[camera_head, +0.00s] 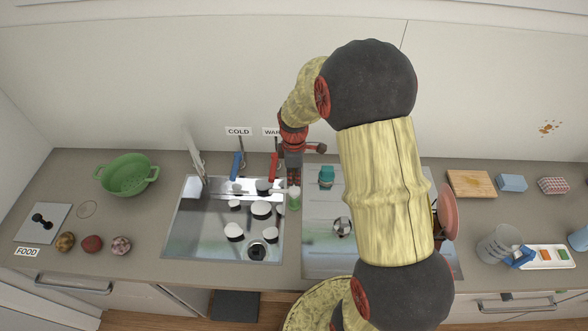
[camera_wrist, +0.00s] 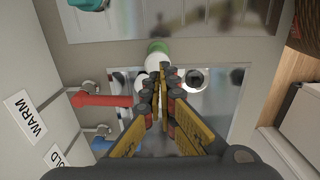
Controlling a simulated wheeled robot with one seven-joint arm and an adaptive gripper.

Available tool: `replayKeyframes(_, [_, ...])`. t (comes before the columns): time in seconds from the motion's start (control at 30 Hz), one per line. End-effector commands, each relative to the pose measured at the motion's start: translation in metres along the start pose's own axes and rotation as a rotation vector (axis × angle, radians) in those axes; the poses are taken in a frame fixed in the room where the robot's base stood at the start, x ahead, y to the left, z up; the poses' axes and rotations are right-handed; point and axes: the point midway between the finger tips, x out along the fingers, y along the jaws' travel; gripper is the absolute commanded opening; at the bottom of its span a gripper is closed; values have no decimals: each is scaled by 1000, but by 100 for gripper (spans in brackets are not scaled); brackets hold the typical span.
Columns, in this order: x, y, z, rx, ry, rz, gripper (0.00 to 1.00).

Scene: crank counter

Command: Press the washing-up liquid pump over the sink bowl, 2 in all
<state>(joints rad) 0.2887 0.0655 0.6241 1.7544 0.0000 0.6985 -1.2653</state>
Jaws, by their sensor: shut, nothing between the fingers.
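The washing-up liquid bottle (camera_head: 294,204) is small and green with a white pump top, standing at the right rim of the sink bowl (camera_head: 178,235). In the wrist view the bottle (camera_wrist: 157,47) shows just beyond my fingertips, its white top partly hidden by them. My gripper (camera_head: 295,184) is shut and empty, pointing down at the pump top. In the wrist view my gripper (camera_wrist: 160,82) has its fingertips together, close over the white top. I cannot tell whether they touch it. The sink bowl holds several white and black pieces.
A blue cold tap (camera_head: 237,166) and red warm tap (camera_head: 273,166) stand behind the sink, with a tall spout (camera_head: 193,155) at left. A teal item (camera_head: 326,176) and metal cup (camera_head: 342,226) are on the drainer. A green colander (camera_head: 126,175) is far left.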

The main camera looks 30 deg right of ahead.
Motion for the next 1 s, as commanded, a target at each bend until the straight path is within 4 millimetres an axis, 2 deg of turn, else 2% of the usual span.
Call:
replayKeyframes(0.1, [18, 0, 0, 0, -1, -2, 0])
replayKeyframes(0.23, [31, 0, 0, 0, 0, -1, 0])
replayKeyframes(0.73, [38, 0, 0, 0, 0, 1, 0])
replayKeyframes(0.9, [56, 0, 0, 0, 0, -1, 0])
replayKeyframes(1.0, [59, 0, 0, 0, 0, -1, 0])
